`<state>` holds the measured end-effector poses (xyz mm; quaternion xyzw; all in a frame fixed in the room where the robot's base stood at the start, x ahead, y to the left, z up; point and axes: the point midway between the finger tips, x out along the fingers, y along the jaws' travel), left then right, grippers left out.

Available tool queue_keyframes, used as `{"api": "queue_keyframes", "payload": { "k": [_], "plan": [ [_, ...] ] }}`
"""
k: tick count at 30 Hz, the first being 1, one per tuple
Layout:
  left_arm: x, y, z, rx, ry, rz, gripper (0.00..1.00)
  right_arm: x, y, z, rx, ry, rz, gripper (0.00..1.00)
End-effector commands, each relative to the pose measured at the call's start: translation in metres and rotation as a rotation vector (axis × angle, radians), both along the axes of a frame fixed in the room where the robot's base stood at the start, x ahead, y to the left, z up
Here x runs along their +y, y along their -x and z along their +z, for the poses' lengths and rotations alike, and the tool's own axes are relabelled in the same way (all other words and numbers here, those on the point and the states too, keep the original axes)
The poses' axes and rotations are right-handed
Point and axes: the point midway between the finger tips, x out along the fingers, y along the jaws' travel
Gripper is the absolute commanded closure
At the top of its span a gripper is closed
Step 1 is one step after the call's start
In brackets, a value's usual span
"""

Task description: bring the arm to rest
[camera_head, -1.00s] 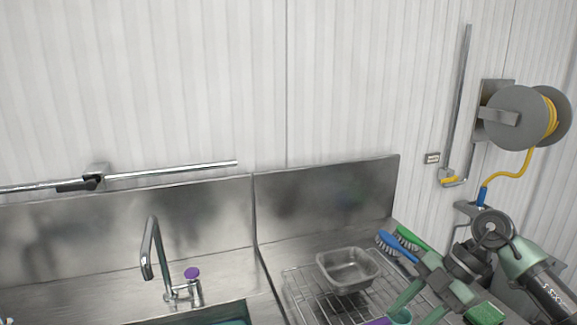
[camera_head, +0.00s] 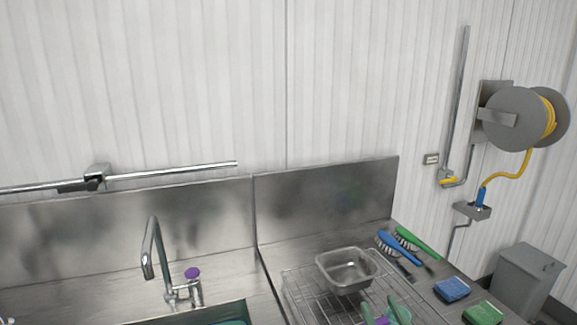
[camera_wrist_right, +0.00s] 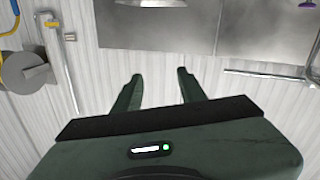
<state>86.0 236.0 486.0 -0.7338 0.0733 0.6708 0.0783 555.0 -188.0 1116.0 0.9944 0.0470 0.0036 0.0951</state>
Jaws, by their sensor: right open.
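My right gripper (camera_head: 384,310) shows at the bottom edge of the head view, with only its green fingertips in the picture. The fingers are spread, in front of the wire rack's near part in this view. In the right wrist view the gripper (camera_wrist_right: 158,86) is open, with nothing between its two dark green fingers and the white wall panels behind. The rest of my right arm is out of the head view. My left gripper is not in view.
Blue (camera_head: 396,248) and green (camera_head: 414,243) brushes and blue (camera_head: 452,289) and green (camera_head: 483,314) sponges lie to the right. A tap (camera_head: 150,250) stands left. A hose reel (camera_head: 510,118) hangs on the wall.

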Motion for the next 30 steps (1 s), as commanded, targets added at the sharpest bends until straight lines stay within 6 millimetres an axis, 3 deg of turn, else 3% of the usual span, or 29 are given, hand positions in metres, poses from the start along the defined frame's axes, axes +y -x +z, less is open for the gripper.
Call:
{"api": "queue_keyframes", "payload": {
  "k": [1,3,7,12,21,24,30],
  "plan": [
    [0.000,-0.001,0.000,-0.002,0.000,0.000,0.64,-0.012,0.020,-0.034,0.139,-0.019,-0.065,0.59],
    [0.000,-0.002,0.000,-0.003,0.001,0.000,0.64,-0.025,0.050,-0.076,0.327,-0.020,-0.131,0.59],
    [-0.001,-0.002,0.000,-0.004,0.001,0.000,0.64,-0.033,0.111,-0.134,0.625,-0.013,-0.178,0.59],
    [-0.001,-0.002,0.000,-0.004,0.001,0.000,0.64,-0.032,0.174,-0.174,0.882,0.002,-0.170,0.59],
    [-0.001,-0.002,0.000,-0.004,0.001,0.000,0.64,-0.021,0.266,-0.203,1.202,0.021,-0.100,0.59],
    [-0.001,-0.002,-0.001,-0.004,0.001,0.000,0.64,-0.017,0.285,-0.214,1.275,0.028,-0.074,0.59],
    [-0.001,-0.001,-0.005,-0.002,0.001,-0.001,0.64,-0.015,0.272,-0.272,1.291,0.033,-0.077,0.59]
  ]
}}
